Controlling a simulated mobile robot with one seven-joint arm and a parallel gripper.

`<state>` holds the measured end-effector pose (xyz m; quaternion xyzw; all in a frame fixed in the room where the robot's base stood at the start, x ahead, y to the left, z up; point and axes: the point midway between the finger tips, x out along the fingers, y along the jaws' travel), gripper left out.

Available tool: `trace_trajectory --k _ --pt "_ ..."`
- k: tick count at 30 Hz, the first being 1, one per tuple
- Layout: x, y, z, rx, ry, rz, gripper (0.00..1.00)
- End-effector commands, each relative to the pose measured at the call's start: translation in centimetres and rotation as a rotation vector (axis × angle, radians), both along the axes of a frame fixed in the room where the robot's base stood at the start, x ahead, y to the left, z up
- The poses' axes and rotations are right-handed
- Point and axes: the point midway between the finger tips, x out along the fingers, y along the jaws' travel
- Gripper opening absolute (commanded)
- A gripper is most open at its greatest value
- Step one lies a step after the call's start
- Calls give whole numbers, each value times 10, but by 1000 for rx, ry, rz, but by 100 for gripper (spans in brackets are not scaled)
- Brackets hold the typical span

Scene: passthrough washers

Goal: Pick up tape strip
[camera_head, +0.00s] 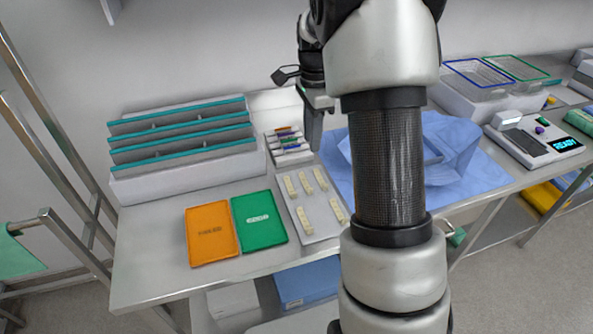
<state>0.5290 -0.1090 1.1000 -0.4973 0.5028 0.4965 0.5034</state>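Several small cream strips (307,183) with darker marks lie on a pale tray (315,232) near the middle of the table. They look most like tape strips, but I cannot tell for sure. A small rack (291,158) behind them holds several thin pieces with coloured ends. My gripper (316,140) points down above the back of the table, to the right of the rack and behind the cream strips. It appears apart from the strips. Only one finger shows clearly, so its opening is hidden. My arm covers part of the area to the right of the tray.
An orange tray (211,236) and a green tray (259,221) lie left of the strips. A white rack with teal edges (183,171) stands behind. Blue wrap (450,150) is at right, near a device reading READY (535,143) and wire baskets (478,72).

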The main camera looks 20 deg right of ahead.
Motion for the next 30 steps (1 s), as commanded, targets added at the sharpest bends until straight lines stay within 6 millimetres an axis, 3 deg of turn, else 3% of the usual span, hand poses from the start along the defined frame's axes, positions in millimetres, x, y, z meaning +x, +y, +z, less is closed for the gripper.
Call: trace_trajectory --k 15,25,30 --pt "-1 -1 -102 1 6 -7 27" --pt "-3 1 -129 1 5 -6 27" --pt "-10 3 -155 1 7 -6 27"
